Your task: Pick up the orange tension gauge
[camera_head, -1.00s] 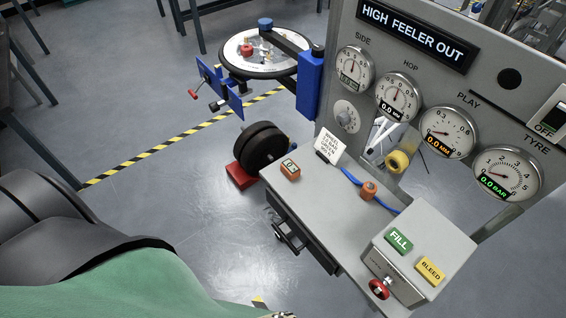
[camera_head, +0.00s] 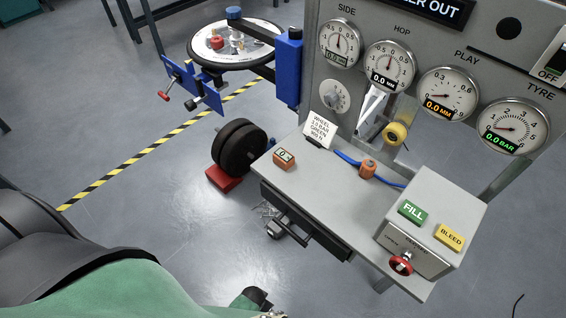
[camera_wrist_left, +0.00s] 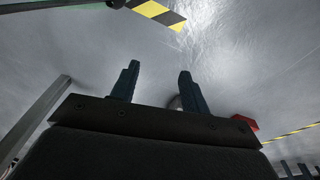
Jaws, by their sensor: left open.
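The orange tension gauge (camera_head: 284,158) is a small orange box with a pale display face. It lies on the left part of the grey bench top (camera_head: 330,190) in the head view, apart from any gripper. My left gripper (camera_wrist_left: 158,68) shows in the left wrist view with its two dark fingers spread and nothing between them, above grey floor. The gauge cannot be made out in that view. In the head view a dark piece (camera_head: 256,300) shows at the bottom edge; I cannot tell which part it is. My right gripper is not in view.
A white card (camera_head: 320,128) stands behind the gauge. An orange fitting (camera_head: 367,169) on a blue hose lies to its right. A box with FILL (camera_head: 412,211) and BLEED buttons and a red knob (camera_head: 401,263) stands at the right.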

